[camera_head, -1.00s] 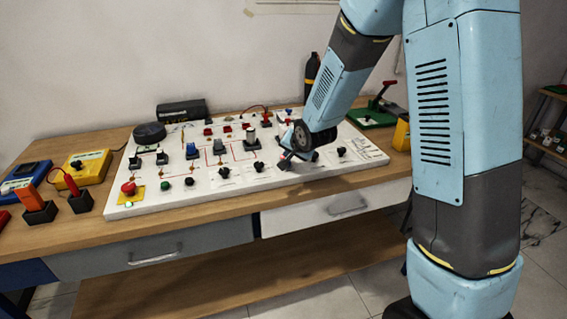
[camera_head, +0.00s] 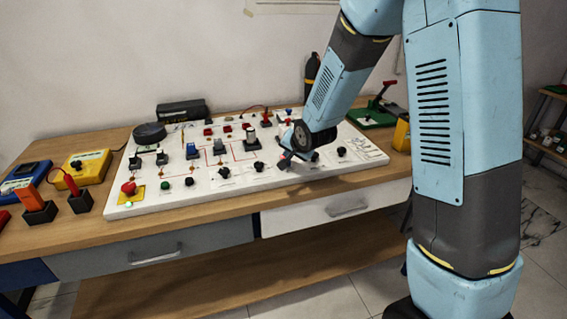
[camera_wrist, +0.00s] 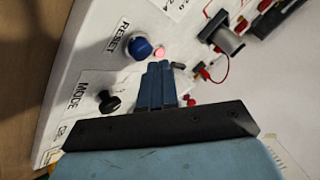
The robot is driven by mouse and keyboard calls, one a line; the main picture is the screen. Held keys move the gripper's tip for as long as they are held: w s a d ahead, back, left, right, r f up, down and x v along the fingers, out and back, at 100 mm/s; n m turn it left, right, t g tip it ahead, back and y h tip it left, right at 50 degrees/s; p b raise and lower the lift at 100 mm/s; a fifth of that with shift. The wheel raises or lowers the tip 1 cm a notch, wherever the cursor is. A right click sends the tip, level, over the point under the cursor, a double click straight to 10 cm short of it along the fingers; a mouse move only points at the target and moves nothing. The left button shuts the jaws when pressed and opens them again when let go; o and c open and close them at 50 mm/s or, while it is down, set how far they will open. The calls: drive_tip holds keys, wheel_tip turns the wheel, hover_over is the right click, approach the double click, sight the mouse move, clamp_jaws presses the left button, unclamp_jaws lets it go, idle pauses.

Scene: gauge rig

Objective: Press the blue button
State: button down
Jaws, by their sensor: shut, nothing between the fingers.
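The blue button (camera_wrist: 139,46) is a round blue cap in a dark collar beside the label RESET on the white panel, in the wrist view. My gripper (camera_wrist: 159,66) is shut and empty. Its fingertips lie just right of and below the button in the picture, apart from it, close to a small lit red lamp (camera_wrist: 159,53). In the head view my gripper (camera_head: 286,160) is over the right half of the panel (camera_head: 225,183), and I cannot make out the RESET button there.
A black MODE knob (camera_wrist: 109,102) sits left of the fingers. A grey connector (camera_wrist: 222,36) with a red lead stands to the right. The panel carries several switches and knobs, with a red mushroom button (camera_head: 129,187) at front left. The workbench (camera_head: 235,208) has a bare front strip.

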drive_tip(key=shift+w+f, duration=0.15)
drive_tip(key=shift+f, duration=0.7)
idle(1.3)
drive_tip(key=shift+r, duration=0.9)
drive_tip(key=shift+r, duration=0.1)
drive_tip(key=shift+r, duration=2.4)
